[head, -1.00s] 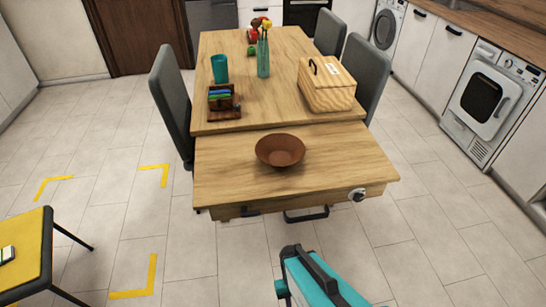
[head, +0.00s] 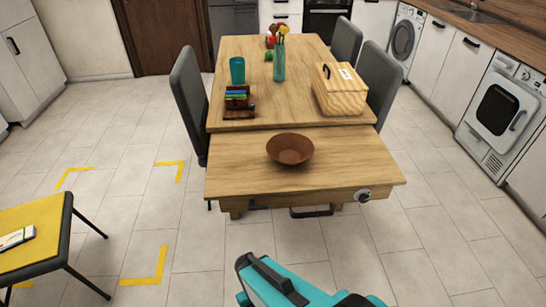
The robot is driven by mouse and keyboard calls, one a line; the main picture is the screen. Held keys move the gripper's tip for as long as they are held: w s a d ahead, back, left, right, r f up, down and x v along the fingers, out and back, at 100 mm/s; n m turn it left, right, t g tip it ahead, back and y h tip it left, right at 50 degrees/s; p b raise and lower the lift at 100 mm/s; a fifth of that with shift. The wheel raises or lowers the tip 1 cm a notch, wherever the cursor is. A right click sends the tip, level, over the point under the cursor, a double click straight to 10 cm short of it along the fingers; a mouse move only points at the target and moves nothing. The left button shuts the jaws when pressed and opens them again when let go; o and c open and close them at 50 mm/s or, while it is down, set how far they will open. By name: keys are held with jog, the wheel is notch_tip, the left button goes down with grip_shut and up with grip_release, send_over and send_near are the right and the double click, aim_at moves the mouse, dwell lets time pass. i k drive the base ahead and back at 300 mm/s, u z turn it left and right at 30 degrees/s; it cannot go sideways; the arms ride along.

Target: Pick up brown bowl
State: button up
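The brown bowl (head: 290,149) sits upright on the lower wooden extension (head: 235,178) at the near end of the table. It looks empty, with clear wood around it. My teal and black arm shows at the bottom of the head view, on the near side of the table and apart from the bowl. My gripper's fingers cannot be made out, so its state is unclear.
A wooden bread box (head: 340,92), a teal cup (head: 237,70), a dark wooden organizer (head: 238,101) and a glass vase (head: 279,63) stand on the main tabletop. Grey chairs flank it. A yellow-topped stool (head: 35,235) stands at left. Floor before the table is open.

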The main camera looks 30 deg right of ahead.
aim_at(289, 149)
jog(key=z, duration=0.05)
jog(key=k, duration=0.25)
jog(key=u, duration=2.8)
jog(key=k, duration=0.35)
jog(key=u, duration=0.5)
jog(key=k, duration=0.9)
jog(key=z, duration=0.7)
